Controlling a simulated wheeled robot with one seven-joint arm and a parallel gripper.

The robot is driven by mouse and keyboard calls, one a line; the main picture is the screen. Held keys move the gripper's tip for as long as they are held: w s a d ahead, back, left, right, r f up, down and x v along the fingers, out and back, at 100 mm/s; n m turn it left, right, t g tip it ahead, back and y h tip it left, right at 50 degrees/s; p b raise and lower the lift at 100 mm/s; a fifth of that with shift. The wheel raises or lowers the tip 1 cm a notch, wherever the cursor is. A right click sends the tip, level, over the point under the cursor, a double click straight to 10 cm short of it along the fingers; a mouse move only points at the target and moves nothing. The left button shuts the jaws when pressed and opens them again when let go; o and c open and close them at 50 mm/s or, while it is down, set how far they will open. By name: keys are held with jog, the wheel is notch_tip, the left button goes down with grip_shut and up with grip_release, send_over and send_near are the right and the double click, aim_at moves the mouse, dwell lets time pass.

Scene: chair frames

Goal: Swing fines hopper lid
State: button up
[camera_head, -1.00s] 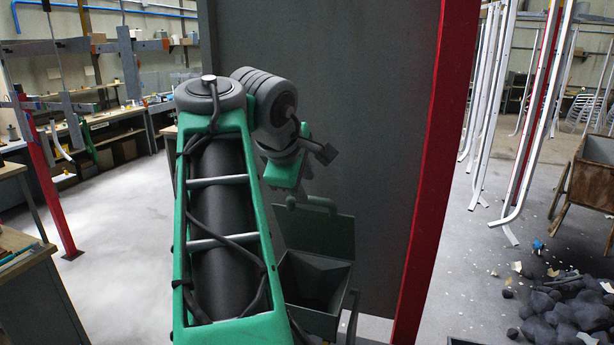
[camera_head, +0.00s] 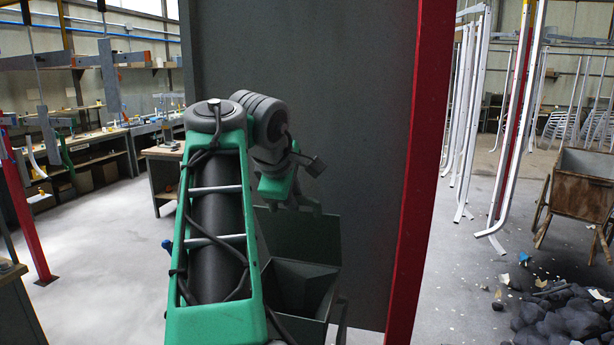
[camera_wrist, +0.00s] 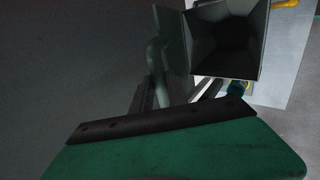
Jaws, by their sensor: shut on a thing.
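The fines hopper (camera_head: 296,290) is a dark grey-green, open-topped box low in the head view, partly behind my arm. Its lid (camera_head: 305,236) stands raised at the back of the opening. In the wrist view the hopper (camera_wrist: 230,40) shows its dark, tapering inside, and the lid (camera_wrist: 173,35) is seen at a steep angle beside the mouth. A rounded handle (camera_wrist: 154,58) sticks out from the lid. My gripper (camera_head: 298,203) is at the lid's top edge, shut on this handle. In the wrist view the fingers are dark and partly hidden by the gripper's green body.
A tall dark panel (camera_head: 345,120) with a red edge post (camera_head: 422,150) stands close behind the hopper. A pile of dark lumps (camera_head: 565,315) and a rusty cart (camera_head: 585,185) are at the right. Workbenches line the left; pale floor (camera_head: 110,260) is clear there.

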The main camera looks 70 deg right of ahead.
grip_shut()
jog(key=shift+d+r+p, duration=0.2)
jog(key=shift+d+p, duration=0.15)
jog(key=shift+d, duration=0.1)
jog(key=d, duration=0.1)
jog(key=d+p, duration=0.1)
jog(key=d, duration=0.1)
jog(key=w+d+r+p, duration=0.1)
jog(key=shift+d, duration=0.3)
